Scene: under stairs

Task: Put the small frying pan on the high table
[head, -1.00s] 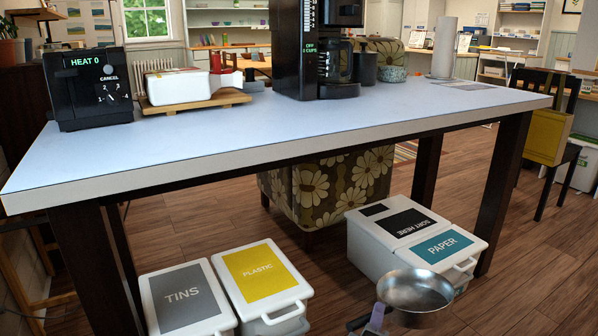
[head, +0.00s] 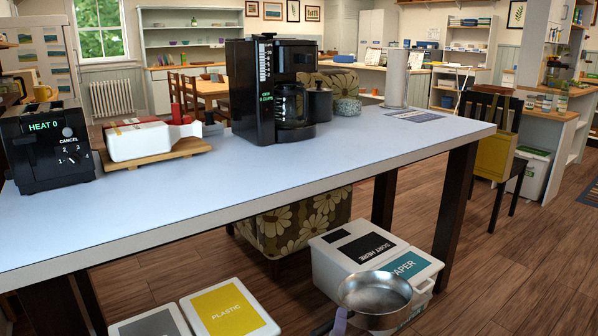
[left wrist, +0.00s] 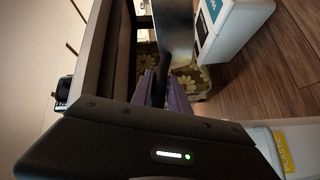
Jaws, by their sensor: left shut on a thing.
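The small frying pan (head: 375,296), a steel pan with a dark handle, shows at the bottom of the head view, below the tabletop and in front of the paper bin. My left gripper (head: 338,322) is shut on its handle, with only a purple fingertip showing there. In the left wrist view the purple fingers (left wrist: 164,88) close around the dark handle, and part of the pan (left wrist: 172,35) shows beyond. The high table (head: 240,185) has a pale blue-white top and dark legs, and stands above and behind the pan. My right gripper is not in view.
On the table stand a toaster (head: 45,148), a white butter dish (head: 150,140) on a board, a coffee maker (head: 275,90), a canister (head: 346,106) and a paper roll (head: 396,80). The front middle and right of the top are clear. Bins (head: 230,312) stand beneath.

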